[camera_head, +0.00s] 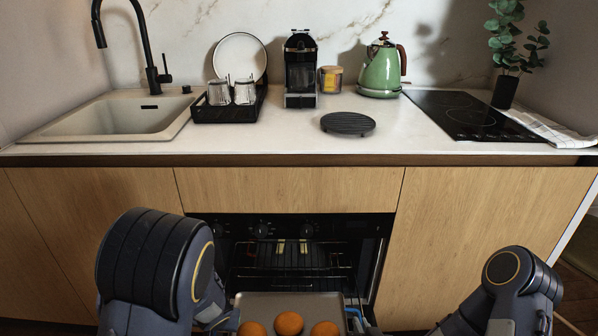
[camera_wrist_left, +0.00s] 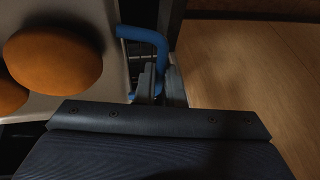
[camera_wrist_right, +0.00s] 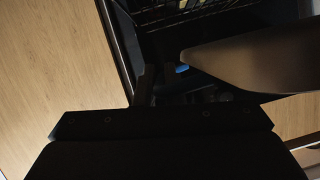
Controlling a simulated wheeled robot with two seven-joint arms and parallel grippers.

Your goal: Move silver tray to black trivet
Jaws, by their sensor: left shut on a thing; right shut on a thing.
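The silver tray (camera_head: 265,301) carries orange-brown buns (camera_head: 289,323) and is at the bottom centre of the head view, in front of the oven. Its near part is cut off by the frame. My left gripper (camera_wrist_left: 162,85) is shut on the tray's blue handle (camera_wrist_left: 153,36). My right gripper (camera_head: 366,323) is at the tray's right side, by the other blue handle (camera_head: 354,316); it is shut on that handle, though its grip is mostly hidden in the dark right wrist view. The round black trivet (camera_head: 348,123) lies bare on the counter.
The oven (camera_head: 290,262) is open, with a wire rack inside. On the white counter (camera_head: 290,135) stand a coffee machine (camera_head: 300,75), a green kettle (camera_head: 381,72), a candle jar (camera_head: 330,79) and a black dish rack (camera_head: 228,112). Counter around the trivet's front is clear.

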